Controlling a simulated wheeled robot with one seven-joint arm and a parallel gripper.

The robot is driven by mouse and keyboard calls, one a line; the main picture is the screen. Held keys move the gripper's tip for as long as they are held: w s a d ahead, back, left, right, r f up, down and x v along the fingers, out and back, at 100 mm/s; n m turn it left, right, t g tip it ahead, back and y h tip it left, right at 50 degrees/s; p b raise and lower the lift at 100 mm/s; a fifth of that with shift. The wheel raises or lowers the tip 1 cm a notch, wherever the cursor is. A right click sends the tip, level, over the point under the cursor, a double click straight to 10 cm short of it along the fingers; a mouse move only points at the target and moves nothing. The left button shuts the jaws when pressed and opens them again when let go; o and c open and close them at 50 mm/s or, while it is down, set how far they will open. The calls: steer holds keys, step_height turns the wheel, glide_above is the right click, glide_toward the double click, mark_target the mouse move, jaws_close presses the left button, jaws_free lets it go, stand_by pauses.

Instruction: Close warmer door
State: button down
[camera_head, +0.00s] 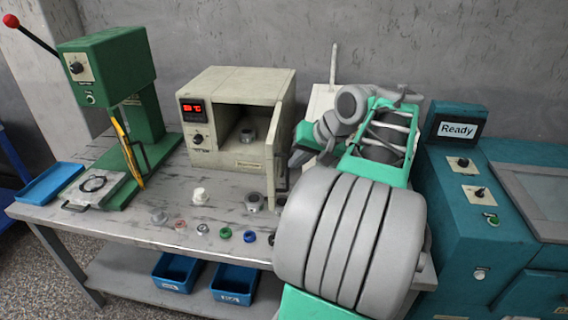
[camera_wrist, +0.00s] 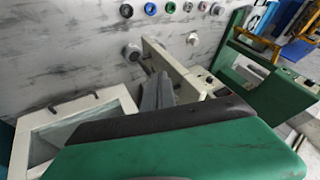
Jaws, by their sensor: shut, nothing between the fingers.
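The warmer (camera_head: 222,120) is a cream box with a red display, standing on the table at the back. Its door (camera_head: 275,150) is swung open at the right side of the box, showing a grey metal part (camera_head: 247,134) inside. In the wrist view the door (camera_wrist: 180,66) is a cream panel running diagonally past my fingers. My gripper (camera_wrist: 158,95) is shut and empty, right beside the door panel; I cannot tell if it touches. In the head view my gripper (camera_head: 302,150) is just right of the door, partly hidden by my arm.
A green press (camera_head: 115,90) stands left, and a teal machine with a "Ready" screen (camera_head: 456,130) right. Blue bins (camera_head: 234,284) sit below.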

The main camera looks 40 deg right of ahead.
mark_target(283, 154)
steer(key=b+x, duration=0.1)
steer(key=x, duration=0.8)
steer(key=shift+d+f, duration=0.25)
steer(key=shift+d, duration=0.05)
steer(key=shift+w, duration=0.1)
